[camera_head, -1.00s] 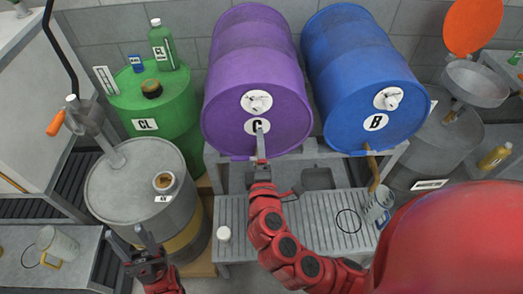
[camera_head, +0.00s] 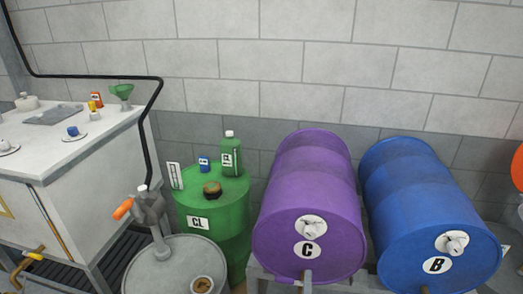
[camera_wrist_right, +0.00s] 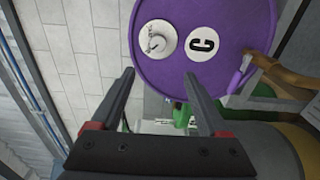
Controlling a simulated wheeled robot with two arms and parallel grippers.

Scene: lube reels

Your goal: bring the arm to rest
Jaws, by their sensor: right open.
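My right gripper (camera_wrist_right: 158,73) is open in the right wrist view, with nothing between its two dark fingers. The purple drum (camera_wrist_right: 215,20) marked C fills the top of that view beyond the fingers. The rest of the right arm is below the picture. My left gripper is not in the head view.
A blue drum (camera_head: 420,200) marked B lies right of the purple one. A green drum (camera_head: 225,211) and a grey drum (camera_head: 165,262) with a pump (camera_head: 150,210) stand left. A white cabinet (camera_head: 70,170) with small items is at far left.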

